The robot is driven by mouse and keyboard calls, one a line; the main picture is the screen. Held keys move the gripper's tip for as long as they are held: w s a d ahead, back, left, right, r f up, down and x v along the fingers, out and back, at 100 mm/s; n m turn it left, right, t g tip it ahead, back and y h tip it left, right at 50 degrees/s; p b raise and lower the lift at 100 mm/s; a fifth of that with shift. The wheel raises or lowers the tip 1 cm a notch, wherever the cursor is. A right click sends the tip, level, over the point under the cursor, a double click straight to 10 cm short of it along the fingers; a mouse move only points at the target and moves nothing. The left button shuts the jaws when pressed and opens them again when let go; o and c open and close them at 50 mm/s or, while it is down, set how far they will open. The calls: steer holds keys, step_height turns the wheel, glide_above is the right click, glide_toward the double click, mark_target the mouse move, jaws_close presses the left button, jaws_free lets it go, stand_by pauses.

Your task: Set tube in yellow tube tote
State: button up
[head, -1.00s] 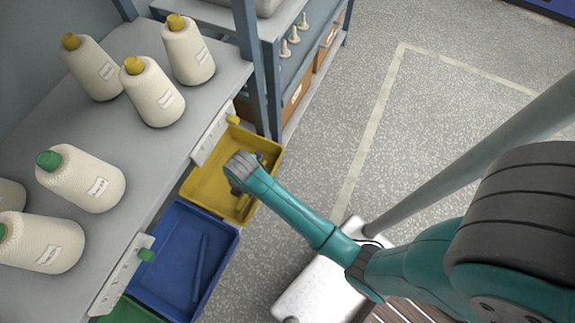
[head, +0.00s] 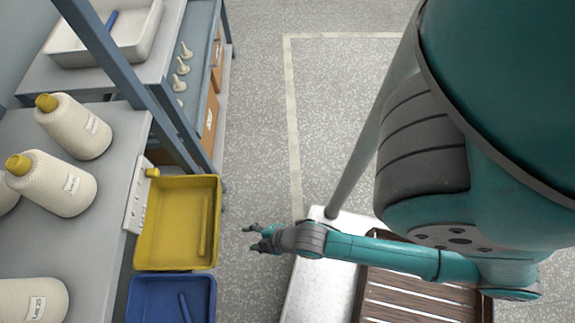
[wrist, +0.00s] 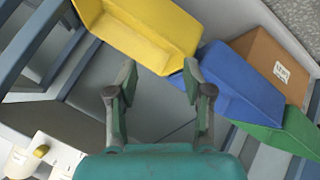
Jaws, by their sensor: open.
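The yellow tube tote (head: 165,232) stands beside the table edge in the head view. A slim yellow tube (head: 203,225) lies inside it, along its right side, apart from my gripper. My gripper (head: 247,238) is open and empty, to the right of the tote over the floor. In the wrist view the open fingers (wrist: 159,68) have nothing between them.
A blue tote (head: 160,293) with a blue tube adjoins the yellow one; a green tote (wrist: 290,130) shows in the wrist view. Bobbins (head: 75,125) stand on the table at left. A blue post (head: 130,80) rises behind the yellow tote.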

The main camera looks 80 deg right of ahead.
steer(key=s+r+m+t, duration=0.3)
steer(key=s+r+m, duration=0.1)
steer(key=r, duration=0.7)
steer(key=s+r+m+t, duration=0.3)
steer(key=s+r+m, duration=0.2)
steer(key=r, duration=0.6)
steer(key=s+d, duration=0.1)
steer(key=s, duration=0.1)
steer(key=shift+s+r+m, duration=0.15)
steer(key=shift+s+m, duration=0.15)
